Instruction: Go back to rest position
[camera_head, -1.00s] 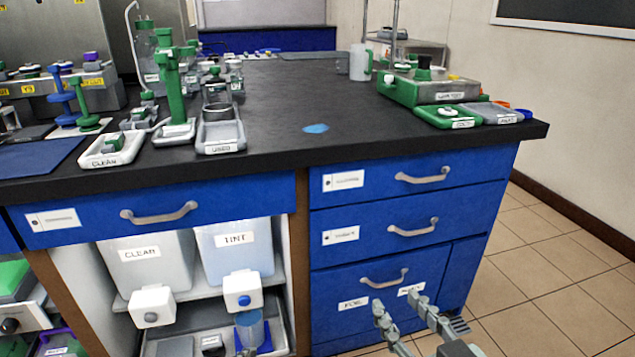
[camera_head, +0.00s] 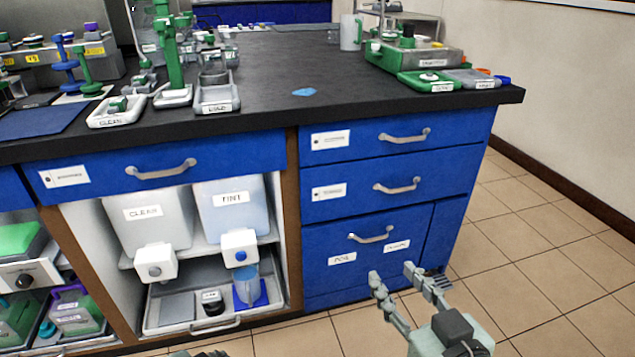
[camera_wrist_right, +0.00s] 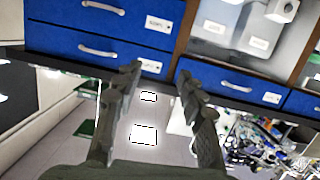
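My right gripper (camera_head: 392,277) is in the lower right of the head view, in front of the blue drawers, with its fingers apart and nothing between them. In the right wrist view my right gripper (camera_wrist_right: 160,75) also shows two separate fingers with an empty gap. At the bottom edge of the head view a small dark part shows near the middle, too little to tell what it is. My left gripper cannot be made out.
A black bench (camera_head: 290,70) carries lab gear. Below are closed blue drawers (camera_head: 385,190) and an open bay with CLEAN (camera_head: 150,220) and TINT (camera_head: 230,205) containers. A blue cup (camera_head: 247,285) stands under the TINT tap. Tiled floor (camera_head: 540,260) is free on the right.

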